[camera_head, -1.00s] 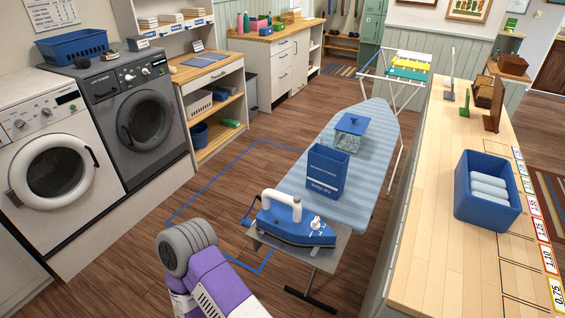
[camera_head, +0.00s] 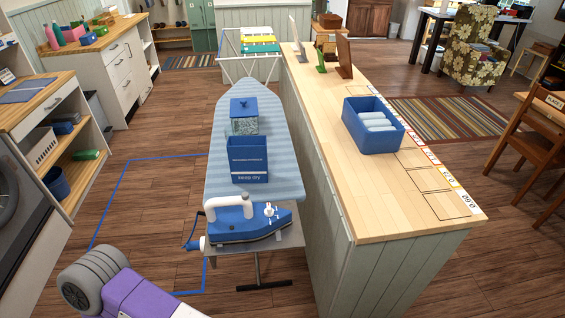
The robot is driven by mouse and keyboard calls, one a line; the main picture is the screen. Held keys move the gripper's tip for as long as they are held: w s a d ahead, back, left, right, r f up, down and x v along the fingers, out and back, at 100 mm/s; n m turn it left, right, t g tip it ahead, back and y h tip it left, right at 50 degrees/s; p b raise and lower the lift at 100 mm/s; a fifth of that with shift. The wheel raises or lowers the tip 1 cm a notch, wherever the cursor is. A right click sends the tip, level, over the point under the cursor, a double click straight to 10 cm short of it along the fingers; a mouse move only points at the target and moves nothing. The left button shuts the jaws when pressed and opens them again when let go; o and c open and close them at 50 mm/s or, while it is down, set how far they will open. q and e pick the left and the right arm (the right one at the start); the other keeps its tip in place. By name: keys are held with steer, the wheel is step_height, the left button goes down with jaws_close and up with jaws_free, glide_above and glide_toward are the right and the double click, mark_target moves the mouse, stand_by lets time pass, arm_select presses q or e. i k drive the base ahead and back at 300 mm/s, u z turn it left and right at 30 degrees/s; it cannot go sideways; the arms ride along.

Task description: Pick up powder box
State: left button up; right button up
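A dark blue box with white lettering, which looks like the powder box (camera_head: 247,165), stands upright on the striped ironing board (camera_head: 275,181). A purple and grey part of my arm shows at the lower left, well short of the box. No gripper fingers are in view.
A wooden counter (camera_head: 400,185) runs close along the board's right side, with a blue bin (camera_head: 373,127) of rolled white cloths on it. A wooden shelf unit (camera_head: 62,120) stands at the left. Floor marked by blue tape lies open left of the board.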

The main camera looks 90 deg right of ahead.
mark_target(247, 154)
steer(key=z, duration=2.2)
